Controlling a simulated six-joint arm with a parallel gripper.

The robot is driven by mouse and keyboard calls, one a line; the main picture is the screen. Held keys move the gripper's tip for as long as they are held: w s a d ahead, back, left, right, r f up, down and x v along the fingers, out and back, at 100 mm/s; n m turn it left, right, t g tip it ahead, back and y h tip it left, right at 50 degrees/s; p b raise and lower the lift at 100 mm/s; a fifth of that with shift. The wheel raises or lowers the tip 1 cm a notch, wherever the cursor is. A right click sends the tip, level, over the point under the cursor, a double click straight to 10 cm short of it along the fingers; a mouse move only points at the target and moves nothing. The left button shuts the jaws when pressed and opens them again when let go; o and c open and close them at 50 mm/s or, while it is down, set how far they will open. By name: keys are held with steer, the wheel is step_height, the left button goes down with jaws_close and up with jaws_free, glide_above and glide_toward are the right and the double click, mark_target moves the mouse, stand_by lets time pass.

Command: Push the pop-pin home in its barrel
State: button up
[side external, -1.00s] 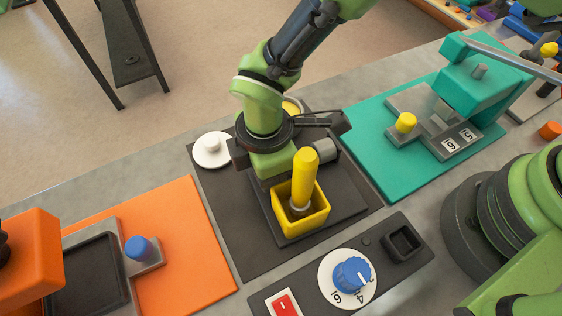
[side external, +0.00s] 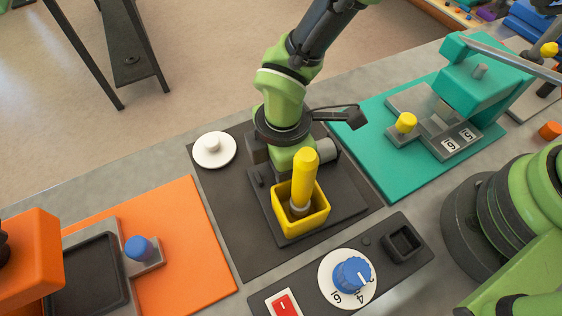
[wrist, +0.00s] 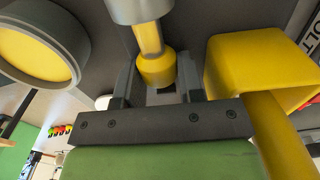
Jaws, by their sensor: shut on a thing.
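The pop-pin (wrist: 157,68) shows in the wrist view as a yellow knob on a narrower yellow stem. The stem runs into the grey barrel (wrist: 138,8) at the top, and a short length of it shows between barrel and knob. My gripper (wrist: 157,86) has a dark finger on each side of the knob and is shut on it. In the side view my gripper (side external: 290,157) is low over the dark plate, just left of a grey cylinder (side external: 327,149) that looks like the barrel. The pin and fingertips are hidden there.
A yellow square cup (side external: 301,222) holding a thick yellow handle (side external: 304,172) stands close in front of my gripper. A white knobbed disc (side external: 213,150) lies to the left. A control panel (side external: 390,276) lies in front, and a teal station (side external: 385,170) is to the right.

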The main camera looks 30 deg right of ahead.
steer(key=shift+d, duration=0.3)
steer(key=o, duration=1)
step_height(320, 180, up, 10)
steer(key=shift+f, duration=0.1)
